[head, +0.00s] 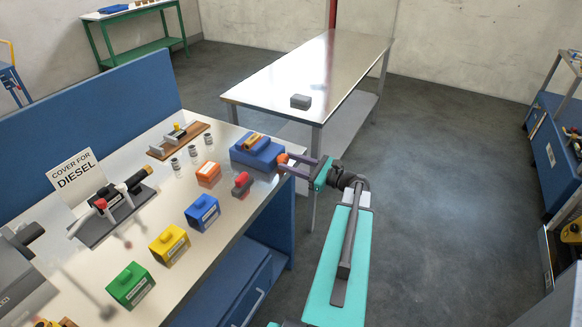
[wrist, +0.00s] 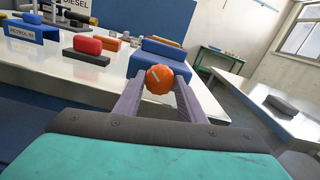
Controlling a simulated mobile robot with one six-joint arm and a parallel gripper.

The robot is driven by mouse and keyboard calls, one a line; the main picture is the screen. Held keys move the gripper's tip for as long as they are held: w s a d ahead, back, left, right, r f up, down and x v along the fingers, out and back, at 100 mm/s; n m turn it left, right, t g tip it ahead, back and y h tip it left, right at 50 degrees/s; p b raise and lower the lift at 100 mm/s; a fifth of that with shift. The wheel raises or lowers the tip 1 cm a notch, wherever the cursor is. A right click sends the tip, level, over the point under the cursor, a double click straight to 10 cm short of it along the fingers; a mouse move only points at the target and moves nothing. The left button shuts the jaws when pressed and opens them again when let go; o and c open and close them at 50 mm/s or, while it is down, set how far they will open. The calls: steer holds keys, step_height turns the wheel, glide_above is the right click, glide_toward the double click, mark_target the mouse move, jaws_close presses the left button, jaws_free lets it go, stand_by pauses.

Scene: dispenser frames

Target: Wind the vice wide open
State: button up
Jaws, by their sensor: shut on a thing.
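The blue vice (head: 262,157) sits at the right end of the steel bench, with an orange-yellow piece (head: 252,140) on its top. Its orange knob (head: 282,158) sticks out on the side facing my arm. My gripper (head: 287,163) reaches in from the right and is shut on the knob. In the wrist view the orange knob (wrist: 160,78) sits between the two purple-grey fingers, with the blue vice body (wrist: 153,58) right behind it. How far the vice jaws stand apart is hard to tell.
Left of the vice stand an orange box (head: 208,174), a red-and-grey piece (head: 242,184), and blue (head: 203,212), yellow (head: 169,244) and green (head: 130,286) boxes. A "cover for diesel" sign (head: 76,173) stands farther left. A steel table (head: 310,70) with a grey block (head: 301,101) is behind.

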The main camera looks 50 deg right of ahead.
steer(key=shift+f+n+b, duration=0.15)
steer(key=shift+n+b, duration=1.05)
steer(key=shift+b, duration=0.3)
steer(key=shift+n+b, duration=0.4)
steer(key=o, duration=1)
steer(key=shift+o, duration=0.2)
steer(key=shift+s, duration=0.15)
steer(key=b+v, duration=0.2)
steer(key=v, duration=1.1)
steer(key=shift+s, duration=0.3)
